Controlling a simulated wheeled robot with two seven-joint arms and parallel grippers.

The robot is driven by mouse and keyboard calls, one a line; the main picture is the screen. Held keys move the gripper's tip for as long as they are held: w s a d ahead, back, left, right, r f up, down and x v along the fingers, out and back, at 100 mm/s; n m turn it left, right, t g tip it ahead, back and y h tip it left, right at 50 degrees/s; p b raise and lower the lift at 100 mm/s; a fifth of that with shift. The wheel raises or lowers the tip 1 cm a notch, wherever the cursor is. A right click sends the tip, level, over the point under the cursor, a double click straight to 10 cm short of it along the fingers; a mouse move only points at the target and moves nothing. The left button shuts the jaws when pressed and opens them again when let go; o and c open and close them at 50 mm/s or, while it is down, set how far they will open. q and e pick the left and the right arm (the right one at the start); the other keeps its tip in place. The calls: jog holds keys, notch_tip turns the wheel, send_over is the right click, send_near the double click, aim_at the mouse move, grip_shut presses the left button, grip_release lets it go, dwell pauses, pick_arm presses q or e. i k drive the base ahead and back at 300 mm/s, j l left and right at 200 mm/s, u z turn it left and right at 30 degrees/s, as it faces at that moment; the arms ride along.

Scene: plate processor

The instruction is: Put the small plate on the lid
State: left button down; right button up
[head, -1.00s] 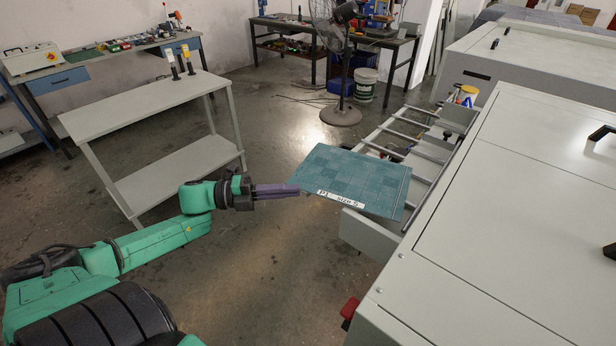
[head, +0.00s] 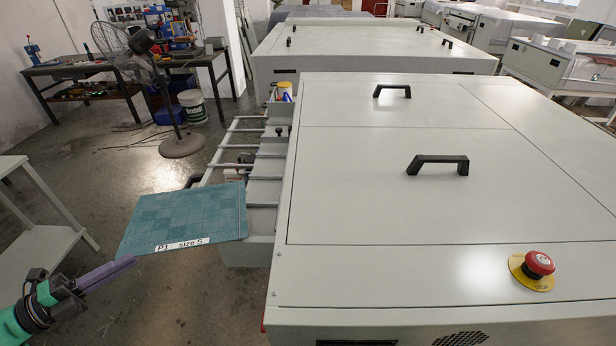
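The small plate, a flat teal sheet labelled "P1 size S" (head: 188,218), is level at the left side of the machine. It partly overlaps the rails and juts out over the floor. My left gripper (head: 134,261) comes in from the lower left, its purple fingers together at the plate's near left corner; they look shut on that edge. The lid (head: 370,215) is the wide pale top of the machine, right of the plate, flat, closed and bare apart from black handles (head: 438,163). My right gripper is not in view.
A red stop button (head: 539,264) on a yellow base sits on the machine's near right top. Rails (head: 237,145) run along its left side, with a yellow-topped container (head: 284,90) beyond. A grey table (head: 30,225) stands at the left and a fan (head: 180,143) behind.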

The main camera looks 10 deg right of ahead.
aim_at(332, 178)
jog(key=k+j, duration=0.15)
jog(key=j, duration=0.2)
jog(key=k+j, duration=0.2)
jog(key=j, duration=0.15)
jog(key=k+j, duration=0.15)
jog(key=j, duration=0.2)
